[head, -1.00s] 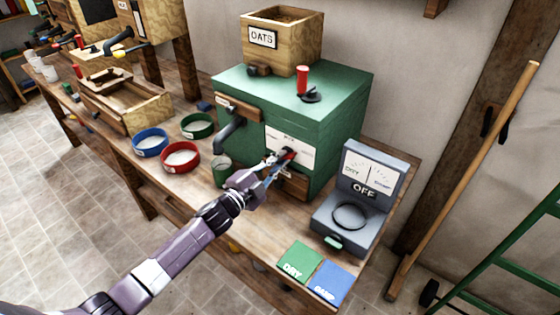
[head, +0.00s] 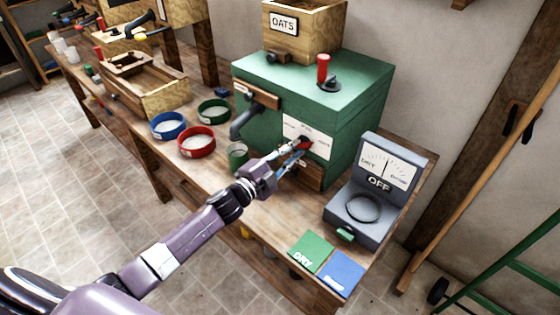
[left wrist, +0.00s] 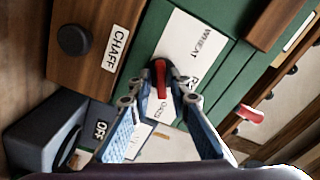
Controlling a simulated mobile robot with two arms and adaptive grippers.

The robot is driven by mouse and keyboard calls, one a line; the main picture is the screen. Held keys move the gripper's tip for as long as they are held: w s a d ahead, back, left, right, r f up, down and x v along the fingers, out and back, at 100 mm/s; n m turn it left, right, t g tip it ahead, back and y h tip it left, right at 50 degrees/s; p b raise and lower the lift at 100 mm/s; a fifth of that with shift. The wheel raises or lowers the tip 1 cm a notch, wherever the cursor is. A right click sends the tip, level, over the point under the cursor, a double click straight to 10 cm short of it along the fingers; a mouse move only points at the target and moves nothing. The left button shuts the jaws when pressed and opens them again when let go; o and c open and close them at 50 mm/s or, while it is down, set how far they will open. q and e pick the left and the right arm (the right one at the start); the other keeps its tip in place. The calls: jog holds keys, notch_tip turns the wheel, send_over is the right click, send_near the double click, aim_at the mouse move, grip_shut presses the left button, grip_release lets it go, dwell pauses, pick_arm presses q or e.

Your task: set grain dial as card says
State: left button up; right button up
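The grain dial (head: 304,143) is a red pointer on a white plate (head: 320,142) on the front of the green mill (head: 355,110). The left wrist view shows the dial (left wrist: 160,76) too, its plate (left wrist: 190,50) lettered WHEAT, RYE and OATS; the red bar lies toward the OATS lettering. A card reading OATS (head: 283,22) is on the wooden hopper above. My left gripper (head: 292,157) is at the dial. In the wrist view its blue fingers (left wrist: 160,140) stand apart with the red bar between them; contact cannot be told. My right gripper is out of view.
A grey OFF meter (head: 372,190) stands right of the mill, with a green DRY mat (head: 311,252) and a blue mat (head: 341,274) in front. Blue (head: 168,126), red (head: 196,141) and green (head: 213,111) round pans sit left. A CHAFF drawer (left wrist: 85,45) is beside the dial.

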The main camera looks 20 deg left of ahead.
pick_arm(q)
jog(key=v, duration=1.1)
